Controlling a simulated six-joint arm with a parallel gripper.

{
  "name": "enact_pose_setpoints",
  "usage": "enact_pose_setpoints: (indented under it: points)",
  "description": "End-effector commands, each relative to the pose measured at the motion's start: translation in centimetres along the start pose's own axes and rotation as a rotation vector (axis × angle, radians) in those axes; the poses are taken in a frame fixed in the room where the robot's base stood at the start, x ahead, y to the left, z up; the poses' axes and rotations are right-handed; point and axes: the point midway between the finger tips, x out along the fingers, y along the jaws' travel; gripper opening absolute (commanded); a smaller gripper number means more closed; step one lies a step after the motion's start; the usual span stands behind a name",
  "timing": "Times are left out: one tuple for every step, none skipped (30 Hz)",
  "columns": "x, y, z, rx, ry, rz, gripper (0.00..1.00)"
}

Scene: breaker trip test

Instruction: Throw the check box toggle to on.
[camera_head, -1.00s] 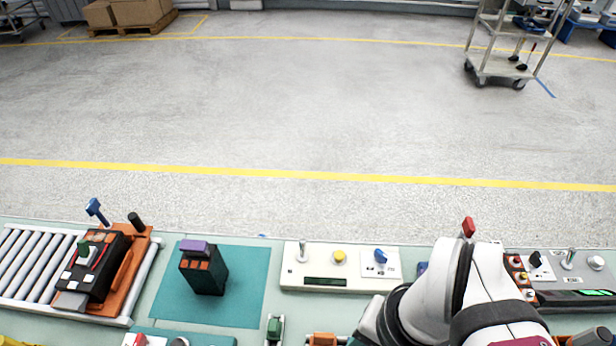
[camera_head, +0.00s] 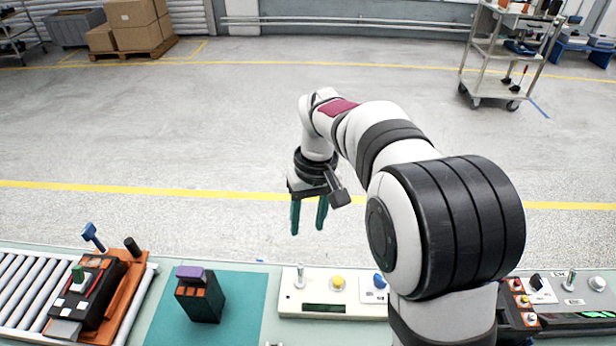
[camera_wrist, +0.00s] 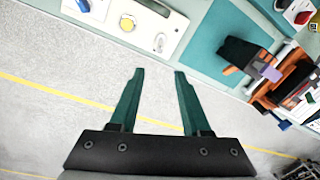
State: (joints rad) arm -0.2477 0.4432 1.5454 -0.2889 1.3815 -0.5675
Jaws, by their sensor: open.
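A cream box (camera_head: 336,309) stands at the bench's far edge. It has a metal toggle (camera_head: 299,277) at its left, a yellow button (camera_head: 338,283), a blue knob (camera_head: 379,281) and a dark display. The box (camera_wrist: 173,30) also shows in the wrist view, with the toggle (camera_wrist: 160,42) nearest the fingers. The lever stands roughly upright in the head view; I cannot tell its on or off side. My gripper (camera_head: 308,231) is open and empty, fingers pointing down, above and apart from the box. Its green fingers (camera_wrist: 159,73) show in the wrist view, short of the toggle.
A black breaker (camera_head: 201,298) with orange switches and a purple top stands on a teal mat (camera_head: 245,305). A black device on an orange holder (camera_head: 125,300) sits by a roller conveyor at left. Another panel with a toggle (camera_head: 570,279) is at right. My arm hides bench between.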

Motion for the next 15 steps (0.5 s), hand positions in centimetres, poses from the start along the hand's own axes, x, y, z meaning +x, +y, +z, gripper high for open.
enact_pose_setpoints:
  points:
    - [0.5,-0.1,-0.3,-0.011,-0.001,0.001,0.47]
    - [0.9,-0.1,-0.3,-0.013,-0.003,0.001,0.47]
    - [1.6,-0.1,-0.3,-0.012,-0.003,0.000,0.47]
    - [2.3,-0.1,-0.2,-0.011,-0.004,0.000,0.47]
    - [3.0,-0.1,-0.2,-0.012,-0.005,0.000,0.47]
    - [4.2,-0.1,-0.2,-0.011,-0.005,0.000,0.47]
    - [5.2,-0.1,-0.2,-0.011,-0.006,0.000,0.47]
    - [6.1,-0.1,-0.2,-0.011,-0.006,0.000,0.47]
    - [7.4,-0.1,-0.2,-0.009,-0.007,0.000,0.47]
    - [8.3,-0.1,-0.1,-0.009,-0.006,0.000,0.47]
    - [9.2,-0.1,-0.2,-0.009,-0.006,-0.001,0.47]
    - [10.3,0.0,-0.1,-0.009,-0.006,0.000,0.47]
    - [11.1,0.0,-0.1,-0.007,-0.005,0.000,0.47]
    - [11.8,0.0,-0.2,-0.007,-0.005,0.000,0.47]
    - [12.7,0.0,-0.2,-0.008,-0.004,0.000,0.47]
